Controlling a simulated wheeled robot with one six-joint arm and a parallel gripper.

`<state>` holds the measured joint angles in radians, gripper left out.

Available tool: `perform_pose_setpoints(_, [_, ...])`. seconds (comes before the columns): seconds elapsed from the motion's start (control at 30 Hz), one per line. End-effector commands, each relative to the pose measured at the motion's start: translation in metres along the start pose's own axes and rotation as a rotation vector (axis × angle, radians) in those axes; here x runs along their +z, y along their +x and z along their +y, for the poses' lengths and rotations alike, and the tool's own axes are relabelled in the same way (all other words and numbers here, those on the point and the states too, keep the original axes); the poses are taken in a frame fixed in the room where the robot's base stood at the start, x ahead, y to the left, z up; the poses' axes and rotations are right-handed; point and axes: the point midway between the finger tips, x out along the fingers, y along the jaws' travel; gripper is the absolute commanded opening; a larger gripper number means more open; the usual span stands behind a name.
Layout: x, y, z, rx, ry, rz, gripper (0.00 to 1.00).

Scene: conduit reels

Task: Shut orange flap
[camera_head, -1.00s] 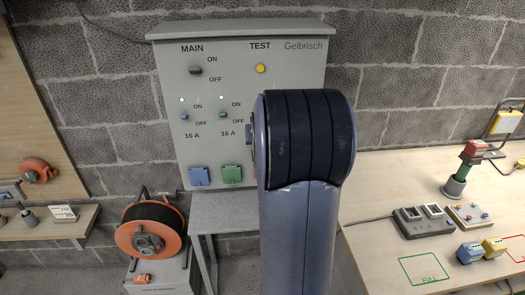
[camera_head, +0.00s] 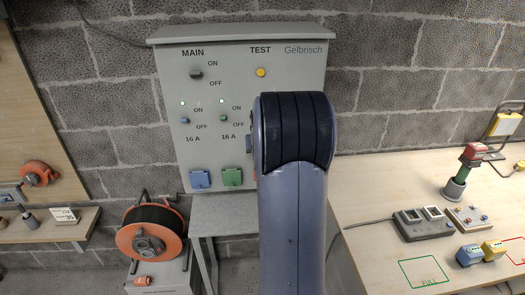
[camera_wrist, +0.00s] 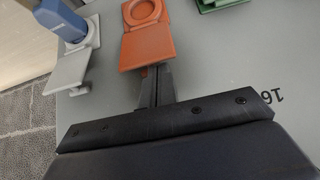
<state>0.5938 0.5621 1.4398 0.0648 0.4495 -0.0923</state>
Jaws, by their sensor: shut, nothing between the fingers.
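The orange flap (camera_wrist: 147,48) shows in the wrist view as a flat square plate joined to an orange ring-shaped socket (camera_wrist: 143,11) on the grey panel. The ring is uncovered, so the flap stands open. My gripper (camera_wrist: 156,73) is shut and empty, with its fingertips at the flap's near edge. I cannot tell whether they touch it. In the head view my arm hides the orange flap and my gripper.
The grey panel (camera_head: 300,75) carries a blue flap (camera_head: 199,179) and a green flap (camera_head: 232,176). In the wrist view a blue plug (camera_wrist: 62,18) sits beside a grey flap (camera_wrist: 68,73). An orange reel (camera_head: 150,243) stands below. A bench (camera_head: 375,200) is at right.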

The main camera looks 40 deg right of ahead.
Motion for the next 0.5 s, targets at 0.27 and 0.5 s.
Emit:
perform_pose_setpoints(0.27, [0.0045, 0.0001, 0.0000, -0.001, 0.000, 0.039, 0.00])
perform_pose_setpoints(0.5, [0.0062, -0.0007, 0.0001, -0.001, 0.000, 0.062, 0.00])
